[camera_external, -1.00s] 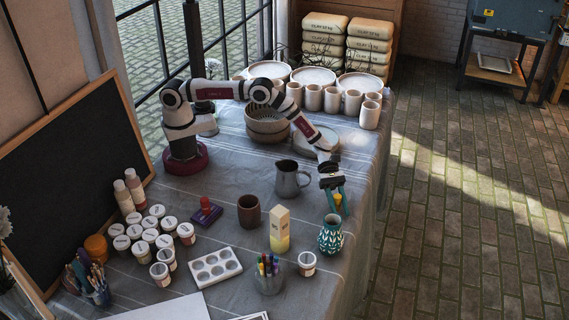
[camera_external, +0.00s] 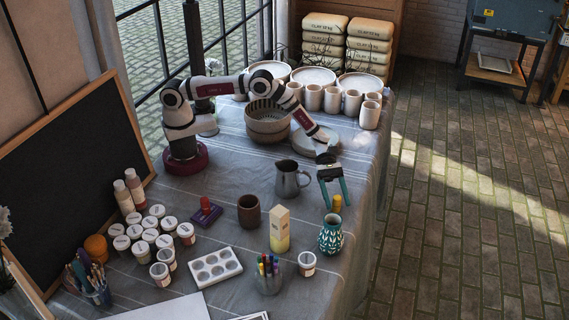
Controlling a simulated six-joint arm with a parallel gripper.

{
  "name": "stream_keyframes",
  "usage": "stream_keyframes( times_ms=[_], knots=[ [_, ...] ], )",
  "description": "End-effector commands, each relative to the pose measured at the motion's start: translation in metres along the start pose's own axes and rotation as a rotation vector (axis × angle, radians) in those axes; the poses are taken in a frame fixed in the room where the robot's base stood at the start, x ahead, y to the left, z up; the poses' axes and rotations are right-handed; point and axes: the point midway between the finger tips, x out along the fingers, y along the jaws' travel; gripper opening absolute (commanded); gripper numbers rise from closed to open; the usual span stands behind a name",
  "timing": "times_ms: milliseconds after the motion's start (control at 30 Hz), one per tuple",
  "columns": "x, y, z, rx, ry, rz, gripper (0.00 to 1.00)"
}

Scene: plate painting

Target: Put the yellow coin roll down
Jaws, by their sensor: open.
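The yellow coin roll (camera_external: 337,203) is a small upright yellow cylinder near the right side of the table, just behind the teal-and-white patterned vase (camera_external: 331,236). The vase hides its lower end, so I cannot tell exactly what it rests on. My gripper (camera_external: 335,203) has teal fingers spread apart and pointing down. It is open and empty, with its fingertips close to the coin roll.
A grey pitcher (camera_external: 288,180) stands just left of my gripper. A brown cup (camera_external: 249,211), a tall cream box (camera_external: 279,229) and a glass of markers (camera_external: 267,274) stand in front. The table's right edge is near; grey cloth (camera_external: 362,170) is clear behind.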

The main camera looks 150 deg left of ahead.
Motion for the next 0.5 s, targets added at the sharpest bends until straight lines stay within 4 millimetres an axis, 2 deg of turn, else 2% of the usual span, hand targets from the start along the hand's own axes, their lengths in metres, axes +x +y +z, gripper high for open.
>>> stream_keyframes(
  times_ms=[100, 233, 367, 500],
  knots=[
    [-0.036, 0.001, 0.000, -0.001, 0.000, 0.004, 0.64],
    [-0.067, 0.001, 0.000, -0.001, 0.001, 0.003, 0.64],
    [-0.083, 0.001, 0.000, 0.000, 0.000, 0.002, 0.64],
    [-0.086, -0.001, 0.000, 0.001, 0.001, -0.002, 0.64]
  ],
)
